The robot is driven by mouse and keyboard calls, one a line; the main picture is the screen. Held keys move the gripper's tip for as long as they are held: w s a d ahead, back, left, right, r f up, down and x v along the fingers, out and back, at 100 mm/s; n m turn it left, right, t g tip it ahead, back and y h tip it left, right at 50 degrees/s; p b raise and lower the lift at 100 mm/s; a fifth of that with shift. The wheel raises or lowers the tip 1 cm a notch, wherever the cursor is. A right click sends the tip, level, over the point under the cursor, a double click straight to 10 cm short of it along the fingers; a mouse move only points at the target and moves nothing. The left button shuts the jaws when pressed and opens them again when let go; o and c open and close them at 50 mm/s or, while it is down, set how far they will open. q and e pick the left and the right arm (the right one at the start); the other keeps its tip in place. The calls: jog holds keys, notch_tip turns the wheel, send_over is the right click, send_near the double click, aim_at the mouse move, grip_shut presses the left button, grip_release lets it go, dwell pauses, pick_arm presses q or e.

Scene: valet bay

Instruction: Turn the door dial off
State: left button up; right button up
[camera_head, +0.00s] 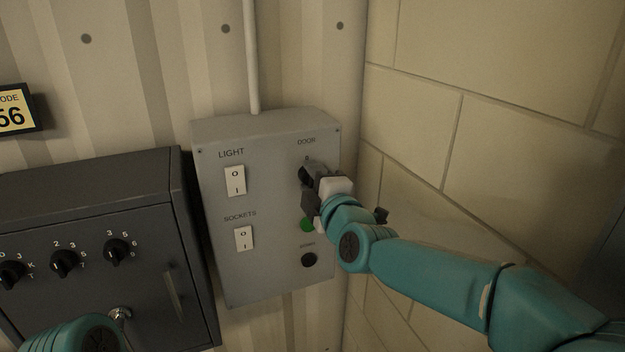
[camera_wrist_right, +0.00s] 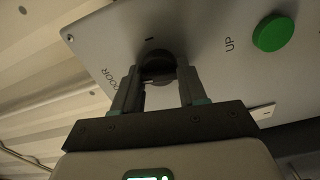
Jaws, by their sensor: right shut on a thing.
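The door dial (camera_head: 306,174) is a black round knob under the DOOR label, at the upper right of a grey control box (camera_head: 270,270). My right gripper (camera_head: 313,186) reaches it from the right and partly covers it. In the right wrist view the dial (camera_wrist_right: 157,66) sits between the two fingers of my right gripper (camera_wrist_right: 157,88), which is shut on it. A single line mark shows on the panel above the dial there; which way the dial points is hard to tell. My left gripper is out of view; only a bit of my left arm shows at the bottom left.
The box also carries a LIGHT switch (camera_head: 235,181), a SOCKETS switch (camera_head: 243,238), a green button (camera_head: 307,225) and a black round control (camera_head: 309,260) below. A dark cabinet (camera_head: 100,190) with several dials stands left. A block wall (camera_head: 500,150) is close on the right.

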jog(key=shift+a+f+n, duration=0.1)
jog(key=shift+f+n, duration=0.05)
jog(key=shift+n, duration=0.65)
jog(key=shift+s, duration=0.1)
jog(key=o, duration=1)
jog(key=shift+o, duration=0.2)
jog(key=shift+s, duration=0.2)
jog(key=b, duration=0.4)
send_near(310, 182)
jog(key=v, duration=0.7)
jog(key=shift+s+r, duration=0.15)
jog(key=shift+r, duration=0.05)
